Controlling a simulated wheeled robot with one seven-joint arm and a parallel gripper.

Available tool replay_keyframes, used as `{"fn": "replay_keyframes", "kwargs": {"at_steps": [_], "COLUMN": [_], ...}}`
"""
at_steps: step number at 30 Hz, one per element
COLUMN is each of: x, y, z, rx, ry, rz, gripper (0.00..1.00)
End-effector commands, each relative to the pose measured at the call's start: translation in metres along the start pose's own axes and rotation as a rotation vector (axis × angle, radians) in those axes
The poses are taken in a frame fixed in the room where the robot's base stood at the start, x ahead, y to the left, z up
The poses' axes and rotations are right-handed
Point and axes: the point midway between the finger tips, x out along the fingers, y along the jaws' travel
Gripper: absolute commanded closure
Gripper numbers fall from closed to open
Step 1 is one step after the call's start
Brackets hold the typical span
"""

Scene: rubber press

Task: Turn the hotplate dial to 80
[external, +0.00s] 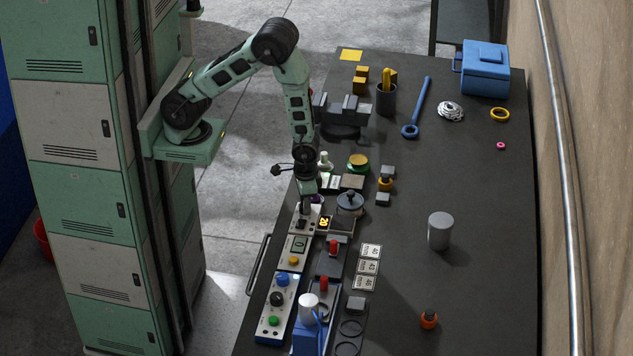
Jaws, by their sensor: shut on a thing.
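My arm reaches down from the left to the control row along the near-left edge of the dark bench. My gripper (304,209) points down at a pale panel (298,226) and is shut on what appears to be the hotplate dial; the fingers hide most of the dial. A small display (323,223) with lit yellow digits, which look like 20, sits just right of the panel. A dark flat plate (342,222) lies beside the display and seems to be the hotplate. I cannot read the dial's scale.
A lidded grey pot (350,202) stands close behind the gripper. A panel with an orange button (293,260) and one with coloured knobs (277,299) lie in front. A grey cylinder (440,231) stands on the clearer right side, with a blue box (484,68) at the back.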

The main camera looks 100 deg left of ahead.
Motion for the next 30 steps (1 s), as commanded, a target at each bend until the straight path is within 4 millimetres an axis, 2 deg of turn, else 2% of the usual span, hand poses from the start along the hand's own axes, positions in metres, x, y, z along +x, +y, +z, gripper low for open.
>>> {"fn": "replay_keyframes", "kwargs": {"at_steps": [19,20,21,22,30], "x": [-0.0006,-0.0006,-0.0006,-0.0006,-0.0006], "y": [0.0002,0.0002,0.0002,0.0002,0.0002], "z": [-0.0006,-0.0006,-0.0007,-0.0006,-0.0002], "rx": [0.050,0.049,0.049,0.049,0.049], "ry": [0.005,0.005,0.005,0.005,0.004], "rz": [0.001,0.001,0.001,0.001,0.000], "gripper": [0.92,0.63,0.52,0.47,0.47]}}
